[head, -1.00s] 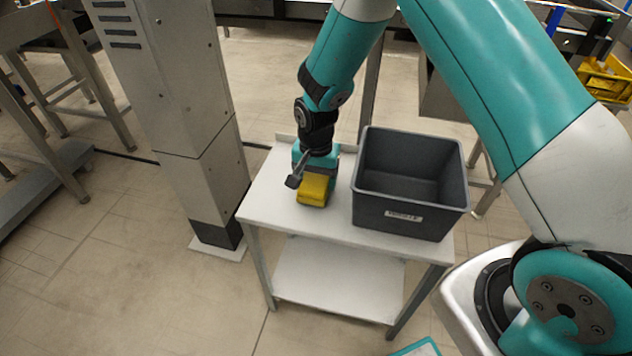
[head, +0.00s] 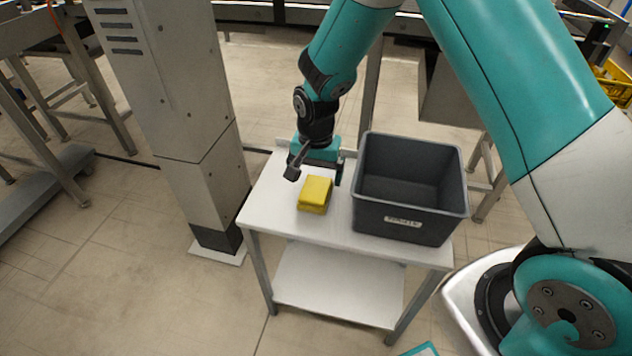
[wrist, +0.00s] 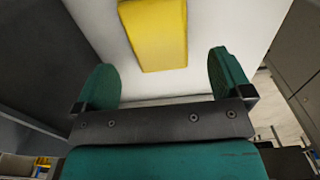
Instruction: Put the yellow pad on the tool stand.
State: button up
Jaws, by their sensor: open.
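The yellow pad (head: 315,193) lies flat on the white top of the tool stand (head: 290,222), left of the grey crate. In the wrist view the pad (wrist: 155,33) lies beyond the fingertips, apart from them. My gripper (head: 318,170) is open and empty, behind the pad on the side away from the camera. Its two green fingers show in the wrist view (wrist: 165,75) with bare white top between them. The head view hides part of the fingers.
A grey crate (head: 410,225) stands on the right part of the stand, close to my gripper. A metal column (head: 195,150) stands to the left of the stand. The stand has a lower white shelf (head: 335,285), which is empty. The front left of the top is clear.

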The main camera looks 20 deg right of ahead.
aim_at(316, 186)
jog(key=s+a+r+n+y, duration=0.1)
jog(key=s+a+r+n, duration=0.15)
jog(key=s+r, duration=0.45)
jog(key=s+a+r+n+y, duration=0.1)
jog(key=s+r+n, duration=0.25)
jog(key=r, duration=0.85)
jog(key=s+r+n+y, duration=0.1)
jog(key=s+r+n, duration=0.2)
jog(key=s, duration=0.4)
jog(key=s+a+r+n+y, duration=0.1)
jog(key=s+r+n, duration=0.2)
jog(key=s+n, duration=0.2)
jog(key=s, duration=0.3)
jog(key=shift+a+p, duration=0.15)
jog(key=shift+p, duration=0.2)
notch_tip(316, 186, up, 14)
jog(key=p, duration=1.4)
jog(key=shift+w, duration=0.1)
